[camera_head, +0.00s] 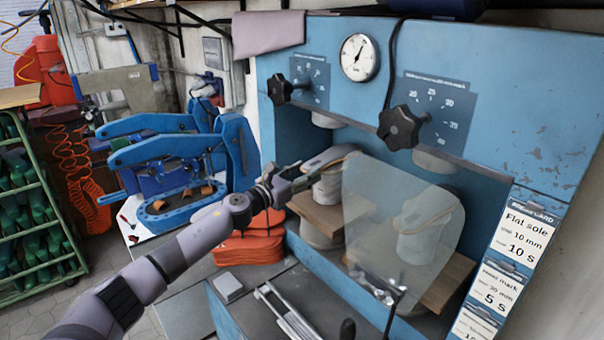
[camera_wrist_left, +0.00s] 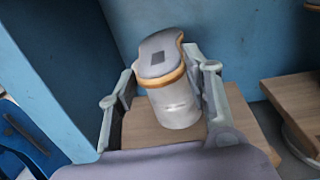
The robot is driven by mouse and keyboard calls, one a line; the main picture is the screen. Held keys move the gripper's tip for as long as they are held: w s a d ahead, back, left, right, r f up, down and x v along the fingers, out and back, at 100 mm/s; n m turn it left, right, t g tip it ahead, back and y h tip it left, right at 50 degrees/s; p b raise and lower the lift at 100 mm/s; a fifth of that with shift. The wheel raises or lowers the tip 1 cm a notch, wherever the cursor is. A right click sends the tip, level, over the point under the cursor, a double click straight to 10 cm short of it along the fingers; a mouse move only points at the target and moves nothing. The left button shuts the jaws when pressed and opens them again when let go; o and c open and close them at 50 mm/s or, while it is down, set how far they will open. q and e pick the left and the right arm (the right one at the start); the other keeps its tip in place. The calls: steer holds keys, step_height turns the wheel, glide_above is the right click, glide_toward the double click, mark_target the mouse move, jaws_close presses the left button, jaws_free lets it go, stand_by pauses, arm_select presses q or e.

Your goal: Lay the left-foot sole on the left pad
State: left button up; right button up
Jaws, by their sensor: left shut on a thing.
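The sole (camera_wrist_left: 160,58), grey on top with a tan edge and a dark square mark, is between the fingers of my left gripper (camera_wrist_left: 165,88). In the head view the sole (camera_head: 331,157) shows as a thin edge-on shape, and my left gripper (camera_head: 296,178) is shut on it from the left. The left pad (camera_wrist_left: 174,106), a pale upright cylinder on a wooden board, stands right under the sole; it also shows in the head view (camera_head: 326,189). I cannot tell whether sole and pad touch. My right gripper is not in view.
A clear shield (camera_head: 385,205) hangs in front of the right pad (camera_head: 428,225). The blue press (camera_head: 530,110) has black knobs (camera_head: 405,126) and a gauge above the pads. Its side wall is close left of my gripper. Orange cases (camera_head: 250,240) lie on the left.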

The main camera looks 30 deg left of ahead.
arm_select(q)
steer(key=shift+f+b, duration=0.2)
steer(key=shift+b, duration=0.1)
stand_by(0.4)
steer(key=o, duration=1.2)
steer(key=shift+s, duration=0.1)
steer(key=shift+r+b+v, duration=0.2)
steer(key=shift+b+v, duration=0.8)
steer(key=shift+v, duration=2.95)
